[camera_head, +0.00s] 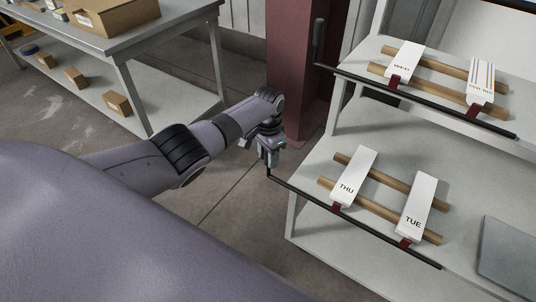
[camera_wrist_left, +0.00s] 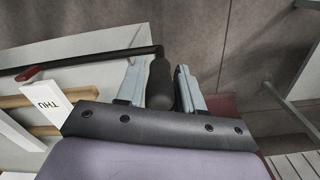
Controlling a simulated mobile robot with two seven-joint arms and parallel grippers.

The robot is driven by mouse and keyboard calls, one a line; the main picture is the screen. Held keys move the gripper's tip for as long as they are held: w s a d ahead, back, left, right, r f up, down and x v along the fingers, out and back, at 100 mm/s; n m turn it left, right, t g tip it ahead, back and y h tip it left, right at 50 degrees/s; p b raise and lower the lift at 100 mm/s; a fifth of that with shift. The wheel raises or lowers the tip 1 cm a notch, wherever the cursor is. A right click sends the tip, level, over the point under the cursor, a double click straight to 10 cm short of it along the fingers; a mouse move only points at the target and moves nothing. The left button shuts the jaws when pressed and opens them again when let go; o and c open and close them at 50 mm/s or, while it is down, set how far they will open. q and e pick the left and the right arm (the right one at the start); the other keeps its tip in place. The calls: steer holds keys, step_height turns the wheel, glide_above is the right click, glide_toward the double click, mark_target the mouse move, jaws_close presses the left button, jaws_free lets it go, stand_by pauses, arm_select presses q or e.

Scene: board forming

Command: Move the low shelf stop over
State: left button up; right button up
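The low shelf stop (camera_head: 350,218) is a thin black bar with dark red brackets along the front of the lower shelf (camera_head: 308,222). Its dark grip (camera_wrist_left: 159,84) shows in the left wrist view, at the end of the bar. My left gripper (camera_head: 270,163) is at that end. Its two fingers (camera_wrist_left: 160,88) stand on either side of the grip, with narrow gaps visible near the tips. In the head view the gripper hides the grip. White THU (camera_head: 352,178) and TUE (camera_head: 415,208) boards lie tilted on wooden rails behind the bar. My right gripper is out of view.
An upper shelf (camera_head: 350,118) has a similar stop (camera_head: 415,97) with an upright black grip (camera_head: 318,38), plus WED and another board. A red column (camera_head: 292,70) stands behind the gripper. A grey table (camera_head: 130,40) with boxes stands at left; open floor lies between.

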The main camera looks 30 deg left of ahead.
arm_select(q)
steer(key=shift+o, duration=0.5)
steer(key=shift+w+r, duration=0.1)
steer(key=shift+r, duration=0.2)
step_height(320, 180, up, 7)
steer(key=shift+f+p, duration=0.2)
steer(key=shift+p, duration=0.9)
